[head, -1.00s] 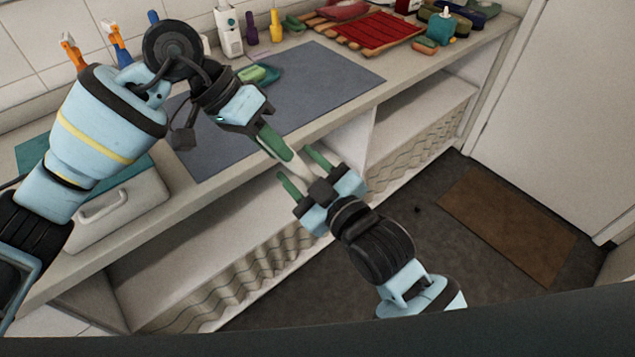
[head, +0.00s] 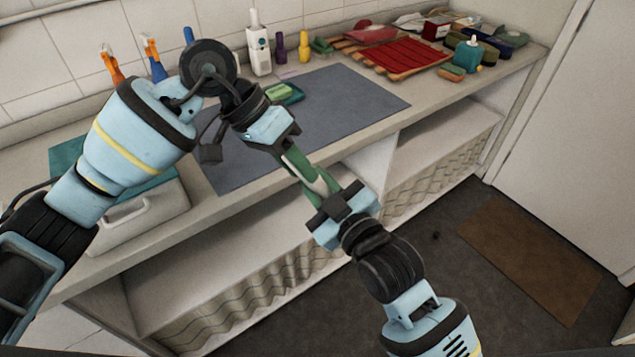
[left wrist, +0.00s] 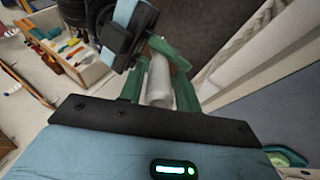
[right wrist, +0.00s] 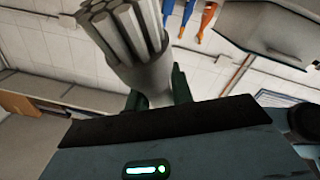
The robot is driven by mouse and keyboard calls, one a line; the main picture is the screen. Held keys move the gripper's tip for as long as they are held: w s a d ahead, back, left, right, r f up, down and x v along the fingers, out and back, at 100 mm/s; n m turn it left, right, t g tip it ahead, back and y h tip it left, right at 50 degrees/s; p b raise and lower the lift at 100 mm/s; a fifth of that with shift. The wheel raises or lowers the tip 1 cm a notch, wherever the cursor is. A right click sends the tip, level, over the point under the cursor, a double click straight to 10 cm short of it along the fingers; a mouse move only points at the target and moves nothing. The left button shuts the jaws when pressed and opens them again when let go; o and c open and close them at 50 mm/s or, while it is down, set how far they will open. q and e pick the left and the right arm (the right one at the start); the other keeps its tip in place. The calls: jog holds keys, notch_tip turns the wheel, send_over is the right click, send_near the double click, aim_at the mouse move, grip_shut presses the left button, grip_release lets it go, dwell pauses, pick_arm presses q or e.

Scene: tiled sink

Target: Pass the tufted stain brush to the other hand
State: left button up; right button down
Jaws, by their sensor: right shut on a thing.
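The tufted stain brush shows as a pale piece (head: 318,183) between my two grippers in the head view. In the right wrist view its thick grey-white tufted head (right wrist: 122,32) points up and away. My right gripper (right wrist: 157,92) is shut on the narrower part below the head. My left gripper (head: 305,170) reaches down to the brush from the upper left. In the left wrist view its green fingers (left wrist: 160,90) stand on either side of the pale brush (left wrist: 159,80), looking parted. Finger contact is hard to see.
The grippers meet in front of the counter edge, above the open shelves (head: 250,235). A grey-blue mat (head: 350,105) lies on the counter. A white lidded box (head: 135,215) stands at left. Bottles, a red slatted rack (head: 395,58) and other items line the back.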

pick_arm(q)
jog(key=shift+o, duration=1.3)
jog(key=shift+r, duration=0.1)
jog(key=v, duration=1.2)
